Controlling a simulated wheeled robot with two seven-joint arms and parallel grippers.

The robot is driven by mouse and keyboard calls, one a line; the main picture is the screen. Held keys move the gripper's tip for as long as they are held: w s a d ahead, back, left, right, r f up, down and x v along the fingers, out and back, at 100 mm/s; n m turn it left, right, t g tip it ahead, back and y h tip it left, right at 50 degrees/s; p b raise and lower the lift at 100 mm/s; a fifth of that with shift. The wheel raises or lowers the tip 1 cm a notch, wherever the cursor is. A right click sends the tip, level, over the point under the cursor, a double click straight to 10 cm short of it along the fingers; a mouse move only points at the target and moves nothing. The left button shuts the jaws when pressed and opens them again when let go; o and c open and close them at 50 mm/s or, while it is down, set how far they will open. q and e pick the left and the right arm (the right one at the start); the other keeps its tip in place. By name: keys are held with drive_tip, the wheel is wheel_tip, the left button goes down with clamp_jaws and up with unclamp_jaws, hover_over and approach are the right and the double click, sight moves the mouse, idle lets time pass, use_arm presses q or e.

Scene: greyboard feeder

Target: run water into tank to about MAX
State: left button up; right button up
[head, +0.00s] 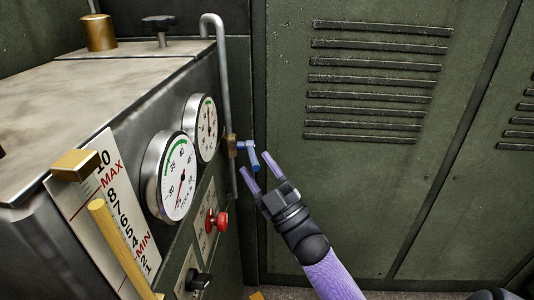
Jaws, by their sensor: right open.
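The tank is a metal box with a bare top (60,90) at the left. On its front is a white level scale (75,200), numbered up to 10, with MAX near the top and MIN near the bottom. A tan sight tube (120,245) stands before it; I cannot make out a water level. A grey pipe (225,90) runs down the tank's right side, with a brass valve (231,146) and a blue handle (251,152). My right gripper (256,164) is open, its fingertips close to the blue handle; contact cannot be told. My left gripper is out of view.
Two round dials, a lower (172,178) and an upper (203,128), face out from the tank. Below are a red button (217,220) and a black knob (198,281). A green louvred cabinet (360,185) stands behind my right arm.

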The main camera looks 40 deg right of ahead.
drive_tip(key=p+v, duration=0.1)
drive_tip(key=v, duration=0.7)
